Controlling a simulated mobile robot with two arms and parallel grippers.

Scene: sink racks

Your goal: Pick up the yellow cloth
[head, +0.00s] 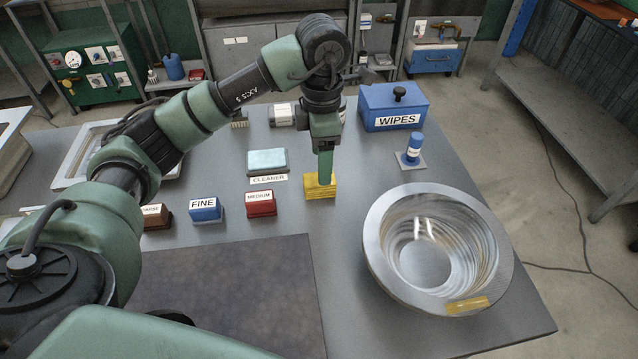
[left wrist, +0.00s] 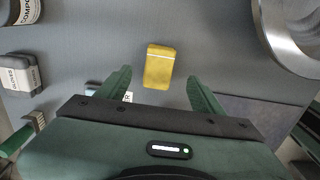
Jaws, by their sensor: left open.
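The yellow cloth (head: 320,190) is a small folded block lying on the grey table, to the right of the cleaner sponge. My left gripper (head: 325,182) reaches down from above, with its fingers in front of and over the cloth and hiding part of it. In the left wrist view, the cloth (left wrist: 159,68) lies between and slightly beyond the two spread green fingertips (left wrist: 158,78). The gripper is open and empty; the gap between the fingers is wider than the cloth. I cannot tell the exact height left above the table. My right gripper is not in view.
A metal bowl (head: 383,222) stands to the right. Red MEDIUM (head: 261,204) and blue FINE (head: 206,209) blocks lie left, with a pale CLEANER sponge (head: 267,161) behind. A blue WIPES box (head: 395,107) and blue-handled stand (head: 413,150) are behind. A brown mat (head: 230,285) lies in front.

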